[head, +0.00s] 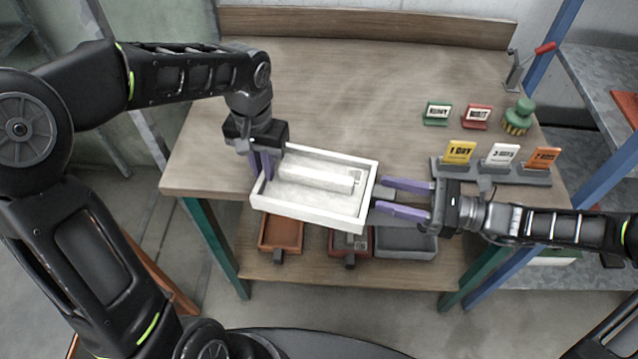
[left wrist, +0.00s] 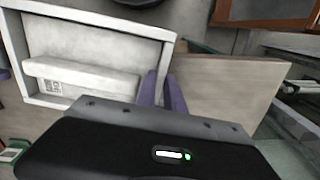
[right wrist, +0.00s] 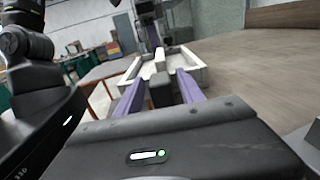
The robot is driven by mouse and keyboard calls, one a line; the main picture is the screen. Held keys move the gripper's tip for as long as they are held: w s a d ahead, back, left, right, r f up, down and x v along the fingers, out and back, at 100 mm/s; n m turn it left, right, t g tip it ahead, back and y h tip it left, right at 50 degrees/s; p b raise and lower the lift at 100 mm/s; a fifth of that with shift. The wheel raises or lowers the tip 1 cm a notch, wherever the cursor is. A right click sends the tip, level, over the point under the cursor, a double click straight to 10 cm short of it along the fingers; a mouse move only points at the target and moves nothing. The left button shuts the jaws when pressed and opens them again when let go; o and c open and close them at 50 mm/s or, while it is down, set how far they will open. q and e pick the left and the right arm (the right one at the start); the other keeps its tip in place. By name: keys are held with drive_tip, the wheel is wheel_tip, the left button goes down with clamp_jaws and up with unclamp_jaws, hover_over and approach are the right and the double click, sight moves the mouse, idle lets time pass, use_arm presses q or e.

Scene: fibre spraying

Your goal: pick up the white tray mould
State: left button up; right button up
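The white tray mould (head: 345,222) is a shallow rectangular box with a pale roll-like block (head: 318,177) lying in it. It is at the table's front edge, and its near side juts past the edge. My left gripper (head: 262,165) points down at its left wall, with one finger inside and one outside. In the left wrist view the fingers are close together on the wall of the tray (left wrist: 110,22). My right gripper (head: 405,199) is open at the tray's right side, its fingers pointing at it. A grey block (right wrist: 160,92) shows between the fingers in the right wrist view.
Below the table edge are an orange bin (head: 281,234), a red bin (head: 350,243) and a grey bin (head: 407,240). At the right stand a sign holder with yellow, white and orange cards (head: 500,156), green and red signs (head: 437,113), and a green weight (head: 518,117). The table's back is clear.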

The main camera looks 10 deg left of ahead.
clamp_jaws()
drive_tip(key=shift+r, duration=0.1)
idle(0.7)
